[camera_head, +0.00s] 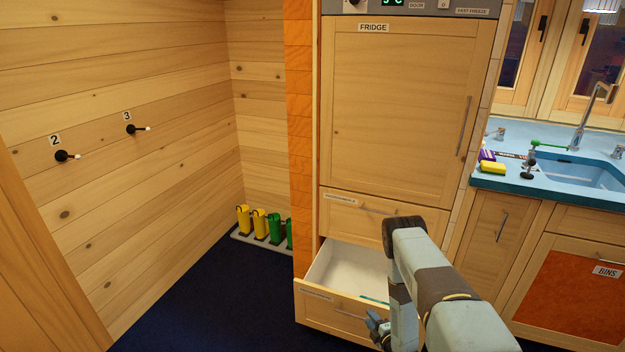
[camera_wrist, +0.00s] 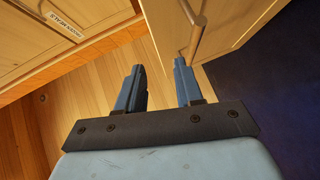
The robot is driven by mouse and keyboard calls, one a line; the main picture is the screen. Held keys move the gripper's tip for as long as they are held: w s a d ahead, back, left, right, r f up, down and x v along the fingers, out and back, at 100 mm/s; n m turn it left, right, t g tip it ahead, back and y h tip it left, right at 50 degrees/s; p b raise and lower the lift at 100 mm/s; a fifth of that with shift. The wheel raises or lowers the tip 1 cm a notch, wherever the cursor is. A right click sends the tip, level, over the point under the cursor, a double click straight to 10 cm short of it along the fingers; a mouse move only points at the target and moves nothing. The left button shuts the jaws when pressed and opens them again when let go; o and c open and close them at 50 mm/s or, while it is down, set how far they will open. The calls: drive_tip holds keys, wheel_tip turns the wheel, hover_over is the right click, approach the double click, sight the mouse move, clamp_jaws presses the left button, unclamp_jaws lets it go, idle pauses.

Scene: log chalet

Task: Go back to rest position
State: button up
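My gripper (camera_head: 376,326) is at the end of my bent arm, low beside the open lower drawer (camera_head: 314,302) under the fridge (camera_head: 395,100). In the wrist view my gripper (camera_wrist: 158,66) shows two blue fingers apart, with nothing between them. A drawer handle (camera_wrist: 197,38) lies just beyond the fingertips; I cannot tell whether they touch it. My arm hides the right part of the open drawer. A thin teal item (camera_head: 374,300) shows near the drawer's front.
The upper drawer (camera_head: 345,213) and fridge door are shut. A counter with a sink (camera_head: 590,172) and yellow sponge (camera_head: 493,167) is at right. Yellow and green boots (camera_head: 260,224) stand by the wall. Dark floor is clear at front left.

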drive_tip(key=w+d+r+m+g+h, duration=0.1)
drive_tip(key=w+r+m+h, duration=0.1)
drive_tip(key=w+r, duration=0.8)
drive_tip(key=w+d+r+m+h, duration=0.15)
drive_tip(key=w+r, duration=0.55)
drive_tip(key=r, duration=0.7)
wheel_tip(320, 180, up, 26)
drive_tip(key=s+d+m+g+h, duration=0.1)
drive_tip(key=s+m+g+h, duration=0.1)
drive_tip(key=m, duration=0.4)
drive_tip(key=s+a+r+m+g, duration=0.1)
drive_tip(key=s+r+m+g, duration=0.35)
drive_tip(key=s+r, duration=1.45)
drive_tip(key=s+a+r+m, duration=0.1)
drive_tip(key=s+r+m, duration=0.2)
drive_tip(key=s, duration=1.1)
drive_tip(key=s+a+r+m+g, duration=0.1)
drive_tip(key=s+r+m, duration=0.2)
drive_tip(key=s, duration=1.1)
drive_tip(key=shift+a+r, duration=0.35)
drive_tip(key=shift+r, duration=0.35)
